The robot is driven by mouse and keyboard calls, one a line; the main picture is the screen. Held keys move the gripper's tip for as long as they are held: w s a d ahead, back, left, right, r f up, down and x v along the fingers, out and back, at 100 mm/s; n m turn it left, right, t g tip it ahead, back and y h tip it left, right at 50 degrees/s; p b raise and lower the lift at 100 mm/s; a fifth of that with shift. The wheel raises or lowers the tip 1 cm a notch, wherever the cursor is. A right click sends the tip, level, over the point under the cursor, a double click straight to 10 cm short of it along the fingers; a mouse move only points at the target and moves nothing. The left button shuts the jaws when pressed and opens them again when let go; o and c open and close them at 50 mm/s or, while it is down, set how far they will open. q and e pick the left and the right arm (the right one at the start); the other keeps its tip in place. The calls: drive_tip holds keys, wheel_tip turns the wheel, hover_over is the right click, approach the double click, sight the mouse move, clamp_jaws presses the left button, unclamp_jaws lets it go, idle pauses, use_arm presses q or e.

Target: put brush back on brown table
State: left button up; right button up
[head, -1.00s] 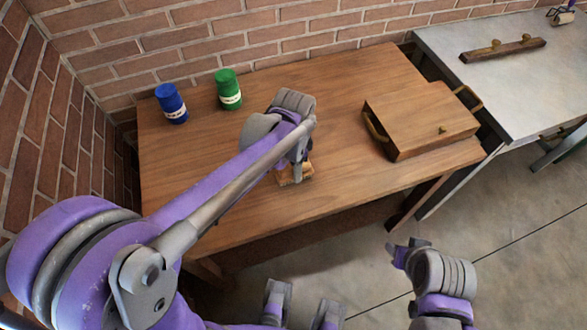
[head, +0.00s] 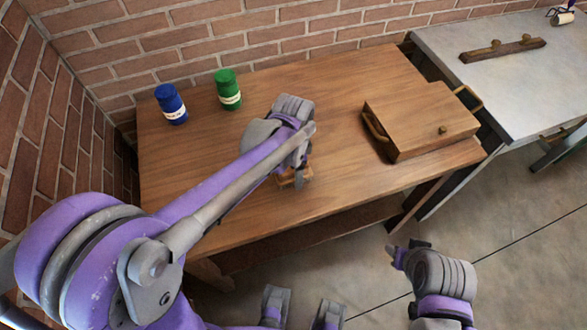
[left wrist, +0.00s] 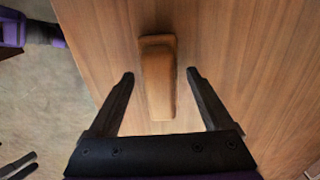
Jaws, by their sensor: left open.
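The brush (left wrist: 158,77) is a brown, wooden-looking block lying on the brown table (left wrist: 250,30). In the head view only a bit of the brush (head: 287,182) shows near the table's front edge, mostly hidden by my left gripper (head: 296,178). In the left wrist view my left gripper (left wrist: 160,76) is open, with one finger on each side of the brush. Gaps show between both fingers and the brush. My right wrist (head: 445,275) is low at the right of the head view, over the floor; its jaws cannot be made out clearly.
A blue can (head: 171,104) and a green can (head: 228,90) stand at the table's back left. A wooden case (head: 420,122) lies at the right end. A grey table (head: 520,90) adjoins, bearing a wooden bar with knobs (head: 502,50). Brick walls stand behind and left.

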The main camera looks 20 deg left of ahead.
use_arm(q)
wheel_tip(320, 180, up, 12)
drive_tip(key=p, duration=0.1)
drive_tip(key=s+a+f+n+t, duration=0.1)
drive_tip(key=s+a+f+n, duration=0.1)
drive_tip(key=s, duration=0.3)
drive_tip(key=s+a+f+n+t, duration=0.2)
drive_tip(key=s+f+n, duration=0.1)
drive_tip(key=s+n, duration=0.2)
drive_tip(key=s+a+f+n+t, duration=0.2)
drive_tip(key=s+f+n, duration=0.1)
drive_tip(key=s+n, duration=0.1)
drive_tip(key=shift+s+a, duration=0.3)
drive_tip(key=shift+s, duration=0.25)
